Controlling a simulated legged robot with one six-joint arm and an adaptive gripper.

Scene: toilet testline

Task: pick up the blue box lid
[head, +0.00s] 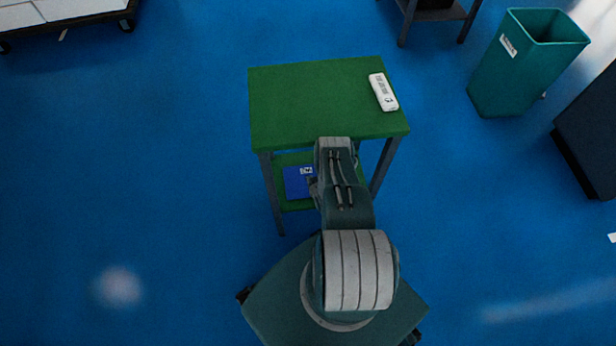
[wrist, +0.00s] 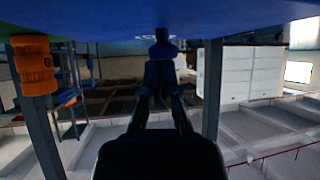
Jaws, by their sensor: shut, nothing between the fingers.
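In the head view the blue box lid (head: 296,184), with white lettering, lies on the green lower shelf (head: 297,205) of a small table. My arm covers its right side. My gripper is mostly hidden behind my arm there, close to the lid's right part. In the wrist view my gripper (wrist: 163,42) is shut and empty, with its fingertips together near a blue surface (wrist: 230,14) across the top. I cannot tell there whether that surface is the lid or the floor, or whether the fingertips touch it.
The green tabletop (head: 305,95) is above the shelf and bears a white labelled item (head: 383,92). Dark table legs (wrist: 211,90) stand on both sides of my gripper. An orange cylinder (wrist: 33,65) shows at left. A teal bin (head: 520,70) stands right; the floor at left is clear.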

